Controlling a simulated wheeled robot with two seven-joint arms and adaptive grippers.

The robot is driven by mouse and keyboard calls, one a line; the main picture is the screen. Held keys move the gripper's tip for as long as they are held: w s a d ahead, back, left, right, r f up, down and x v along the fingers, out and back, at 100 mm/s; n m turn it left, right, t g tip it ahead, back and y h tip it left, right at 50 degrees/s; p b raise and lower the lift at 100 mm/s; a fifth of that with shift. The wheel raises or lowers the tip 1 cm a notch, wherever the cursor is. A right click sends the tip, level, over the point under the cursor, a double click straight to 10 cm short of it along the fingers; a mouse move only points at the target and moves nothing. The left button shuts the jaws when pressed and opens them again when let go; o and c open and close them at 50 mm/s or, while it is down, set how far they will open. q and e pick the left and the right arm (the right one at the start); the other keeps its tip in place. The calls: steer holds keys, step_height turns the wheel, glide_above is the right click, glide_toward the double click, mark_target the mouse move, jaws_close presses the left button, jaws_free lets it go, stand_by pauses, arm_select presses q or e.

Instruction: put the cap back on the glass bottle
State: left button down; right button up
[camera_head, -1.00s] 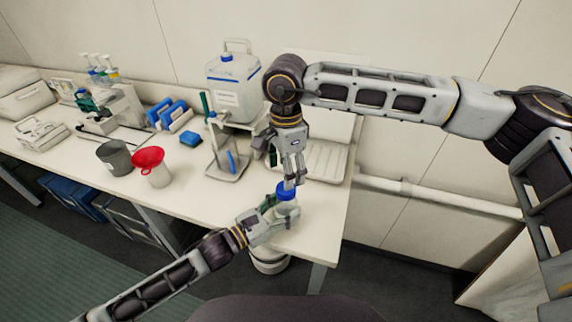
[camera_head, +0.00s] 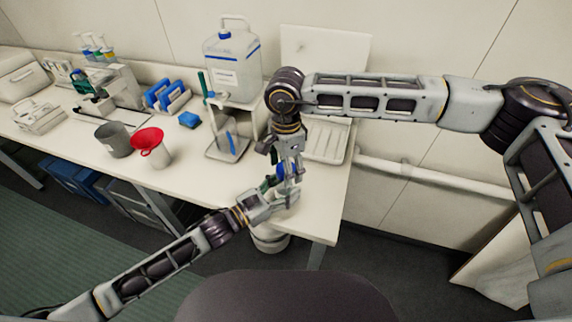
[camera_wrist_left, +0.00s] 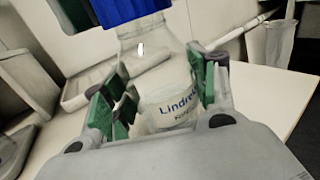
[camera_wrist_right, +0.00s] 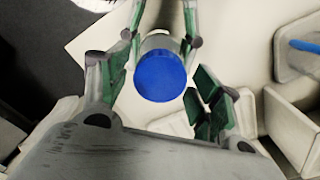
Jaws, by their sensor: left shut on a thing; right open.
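The glass bottle (camera_wrist_left: 165,85), clear with a "Lindre…" label, is held upright by my left gripper (camera_head: 277,199), whose green-padded fingers are shut around its body. The blue cap (camera_wrist_right: 160,75) sits over the bottle's neck; in the left wrist view the cap (camera_wrist_left: 118,10) covers the mouth, and I cannot tell whether it is screwed tight. My right gripper (camera_head: 289,176) comes down from above, open, with its fingers on either side of the cap. In the right wrist view gaps show between the pads and the cap. The bottle's lower part is hidden by my left fingers.
The white bench (camera_head: 185,190) has free room at the front. A ridged tray (camera_head: 325,143) lies behind the grippers.

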steer(key=shift+c, duration=0.5)
steer(key=c, duration=1)
steer(key=shift+o, duration=0.2)
steer(key=shift+m, duration=0.3)
steer(key=m, duration=0.4)
steer(key=o, duration=1.2)
steer(key=shift+r, duration=6)
